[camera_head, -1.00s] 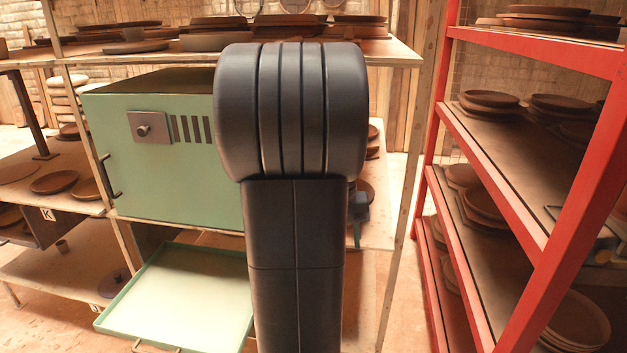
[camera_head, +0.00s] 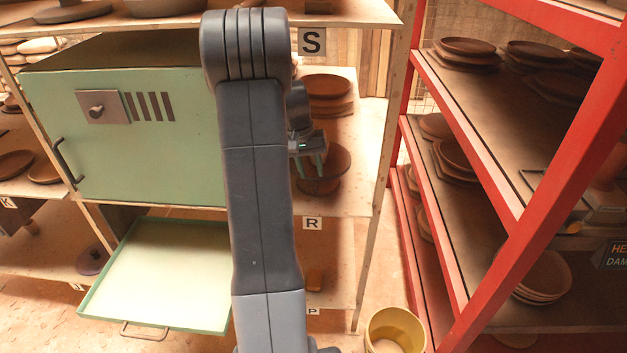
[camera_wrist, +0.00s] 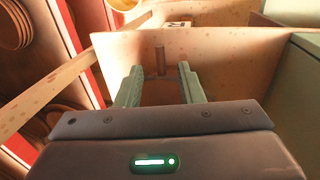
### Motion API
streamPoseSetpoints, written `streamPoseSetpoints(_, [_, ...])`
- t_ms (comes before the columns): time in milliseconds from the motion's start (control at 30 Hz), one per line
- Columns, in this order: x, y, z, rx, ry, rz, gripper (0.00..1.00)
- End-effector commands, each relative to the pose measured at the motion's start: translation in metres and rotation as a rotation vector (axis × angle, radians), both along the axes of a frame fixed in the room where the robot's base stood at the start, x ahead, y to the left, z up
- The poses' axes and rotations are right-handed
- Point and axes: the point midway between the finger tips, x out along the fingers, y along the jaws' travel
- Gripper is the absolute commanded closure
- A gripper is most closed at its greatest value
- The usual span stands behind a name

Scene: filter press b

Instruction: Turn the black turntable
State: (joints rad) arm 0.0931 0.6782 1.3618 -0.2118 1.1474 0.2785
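My gripper (camera_head: 308,172) is over the middle shelf, right of the green cabinet, partly behind my arm. In the wrist view its two green fingers (camera_wrist: 160,85) are apart, with nothing held between them. A short brown upright post (camera_wrist: 160,60) shows just beyond the fingertips, apart from them. In the head view a round brown piece (camera_head: 328,168) is close behind the fingers; whether they touch cannot be told. A small dark disc with a knob (camera_head: 93,261) lies on the low left shelf, away from my gripper. I cannot tell for sure which piece is the black turntable.
The green cabinet (camera_head: 150,155) stands left, with a pale pull-out tray (camera_head: 155,275) below it. A red rack (camera_head: 470,180) with stacked plates is on the right. A yellow bucket (camera_head: 395,330) stands on the floor.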

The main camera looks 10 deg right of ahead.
Motion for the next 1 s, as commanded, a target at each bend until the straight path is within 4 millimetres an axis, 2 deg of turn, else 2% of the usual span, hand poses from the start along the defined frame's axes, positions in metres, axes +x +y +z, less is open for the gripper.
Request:
streamPoseSetpoints(100, [-0.002,-0.005,-0.021,0.0,0.003,-0.002,0.66])
streamPoseSetpoints(300, [-0.003,-0.009,-0.044,0.0,0.001,0.0,0.66])
streamPoseSetpoints(667, [-0.003,-0.009,-0.05,0.0,0.0,0.0,0.66])
streamPoseSetpoints(867, [-0.003,-0.009,-0.05,0.0,0.0,0.0,1.0])
streamPoseSetpoints(1000, [-0.003,-0.009,-0.049,0.0,-0.001,0.0,1.0])
